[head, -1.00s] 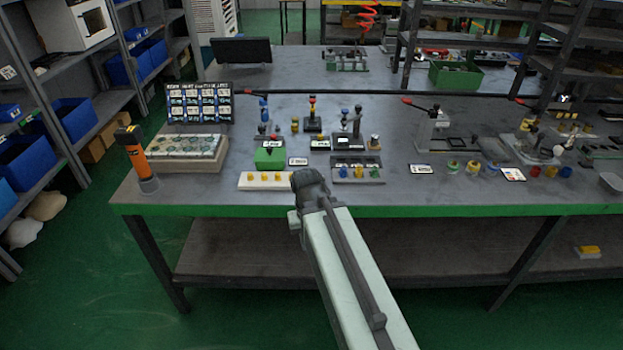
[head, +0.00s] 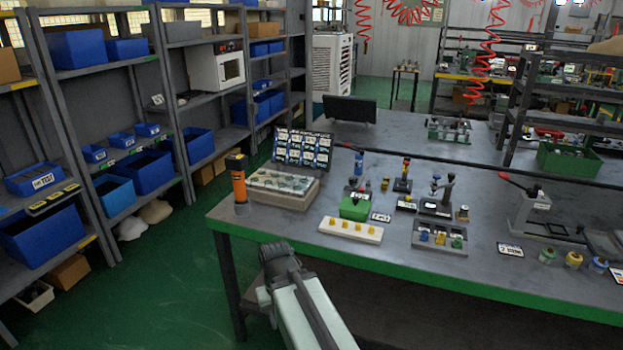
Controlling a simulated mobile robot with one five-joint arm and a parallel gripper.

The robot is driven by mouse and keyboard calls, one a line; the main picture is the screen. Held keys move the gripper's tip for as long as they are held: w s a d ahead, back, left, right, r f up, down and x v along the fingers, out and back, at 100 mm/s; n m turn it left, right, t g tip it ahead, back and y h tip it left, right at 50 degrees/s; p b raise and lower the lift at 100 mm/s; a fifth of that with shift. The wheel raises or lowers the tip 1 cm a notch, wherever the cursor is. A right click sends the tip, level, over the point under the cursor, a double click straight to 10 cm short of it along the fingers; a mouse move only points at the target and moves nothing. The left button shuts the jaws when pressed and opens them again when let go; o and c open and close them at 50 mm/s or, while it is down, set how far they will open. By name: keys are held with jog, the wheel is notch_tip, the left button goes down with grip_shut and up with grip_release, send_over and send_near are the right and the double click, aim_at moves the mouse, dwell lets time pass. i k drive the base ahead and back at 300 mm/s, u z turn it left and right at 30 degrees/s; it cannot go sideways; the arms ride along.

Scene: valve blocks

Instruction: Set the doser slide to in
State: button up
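A small device with a blue upright bottle (head: 358,163) stands on the bench behind a green block (head: 354,208). It may be the doser, but its slide is too small to make out, so I cannot tell its position. The end of my arm with my gripper (head: 278,256) is low in front of the bench's front edge, left of the middle. It is apart from the devices on the bench. Its fingers cannot be made out, and nothing is seen held in it.
The bench (head: 400,262) holds a white strip with yellow pegs (head: 350,230), a grey block with coloured knobs (head: 440,238), a tray (head: 283,187) and an orange-black torch (head: 238,183). Shelves with blue bins (head: 150,172) stand left. The green floor between is clear.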

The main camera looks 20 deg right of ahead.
aim_at(352, 184)
jog(key=u, duration=2.8)
jog(key=k, duration=1.25)
jog(key=z, duration=1.8)
jog(key=i, duration=1.05)
jog(key=z, duration=0.05)
